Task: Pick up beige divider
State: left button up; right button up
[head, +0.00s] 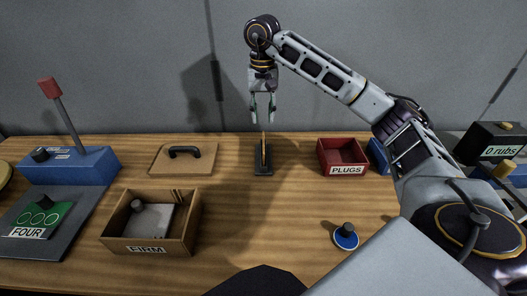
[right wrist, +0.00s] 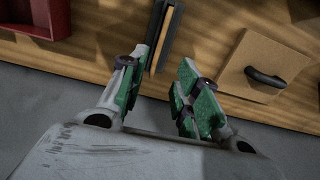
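The beige divider (head: 264,148) stands upright, edge-on, in a dark narrow holder (head: 262,172) at the back middle of the table. My right gripper (head: 263,119) hangs pointing down just above the divider, with its fingers apart. In the right wrist view the open green-padded fingers (right wrist: 163,90) have nothing between them. The divider (right wrist: 176,35) and its dark holder (right wrist: 157,38) show beyond the fingertips in that view. I cannot tell whether a fingertip touches the divider. My left gripper is not in view.
A wooden box marked FIRM (head: 112,246) stands front left, and a flat lid with a black handle (head: 166,168) lies behind it. A red PLUGS bin (head: 347,169) is to the right. A blue lever unit (head: 85,167) stands left. The table's front middle is clear.

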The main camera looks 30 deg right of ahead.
jog(key=shift+f, duration=0.75)
notch_tip(320, 180, down, 4)
jog(key=shift+f+b, duration=0.25)
jog(key=shift+b, duration=0.05)
jog(key=shift+f, duration=0.5)
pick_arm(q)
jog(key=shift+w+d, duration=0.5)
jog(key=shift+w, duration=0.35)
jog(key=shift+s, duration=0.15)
pick_arm(e)
jog(key=shift+s+f, duration=0.15)
jog(key=shift+f, duration=0.7)
jog(key=shift+s+f, duration=0.15)
jog(key=shift+f, duration=1.55)
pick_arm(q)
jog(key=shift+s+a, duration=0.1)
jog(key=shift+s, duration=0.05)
pick_arm(e)
jog(key=shift+f, duration=0.1)
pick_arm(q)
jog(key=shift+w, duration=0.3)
